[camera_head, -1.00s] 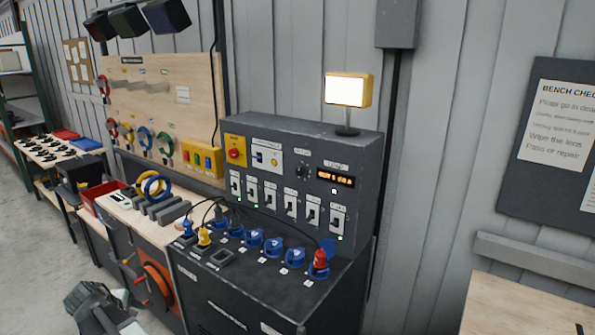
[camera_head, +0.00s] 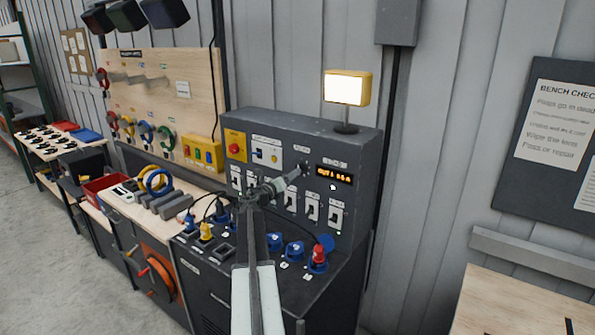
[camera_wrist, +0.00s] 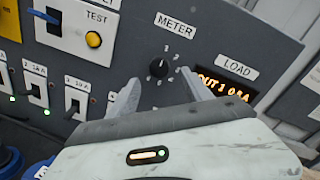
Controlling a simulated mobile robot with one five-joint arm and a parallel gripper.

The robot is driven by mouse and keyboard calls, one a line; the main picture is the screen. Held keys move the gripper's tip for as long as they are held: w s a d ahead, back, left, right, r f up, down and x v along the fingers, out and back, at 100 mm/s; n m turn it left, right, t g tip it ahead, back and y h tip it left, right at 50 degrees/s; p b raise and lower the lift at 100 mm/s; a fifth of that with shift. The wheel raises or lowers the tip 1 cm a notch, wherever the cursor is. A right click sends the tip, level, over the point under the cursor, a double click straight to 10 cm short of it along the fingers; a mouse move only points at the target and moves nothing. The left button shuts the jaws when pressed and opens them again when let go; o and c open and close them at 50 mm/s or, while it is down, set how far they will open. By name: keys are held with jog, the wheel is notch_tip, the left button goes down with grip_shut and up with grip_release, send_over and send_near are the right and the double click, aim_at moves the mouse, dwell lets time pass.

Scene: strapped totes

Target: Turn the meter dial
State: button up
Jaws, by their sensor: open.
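The meter dial (camera_wrist: 158,68) is a small black round knob with a white pointer mark, on the dark panel under a METER label (camera_wrist: 174,25). Its pointer is near the top, by the 1. My gripper (camera_wrist: 162,88) is open in the wrist view, with one grey finger on each side below the dial and a gap around it. In the head view my gripper (camera_head: 295,174) is at the panel front, and the dial is hidden behind it. Whether the fingertips touch the panel cannot be told.
The orange LOAD display (camera_wrist: 222,88) is close right of the dial. A yellow button (camera_wrist: 93,39) and white switches (camera_wrist: 76,98) are to the left. Below, blue sockets (camera_head: 294,249) and a red plug (camera_head: 318,254) stand on the console shelf (camera_head: 330,290).

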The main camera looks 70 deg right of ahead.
jog(key=d, duration=0.4)
jog(key=s+d, duration=0.1)
jog(key=d, duration=0.1)
jog(key=shift+c, duration=0.4)
jog(key=c, duration=1)
jog(key=shift+s+d, duration=0.1)
jog(key=shift+d, duration=0.25)
grip_shut()
jog(key=shift+a+m, duration=0.3)
jog(key=shift+a, duration=0.05)
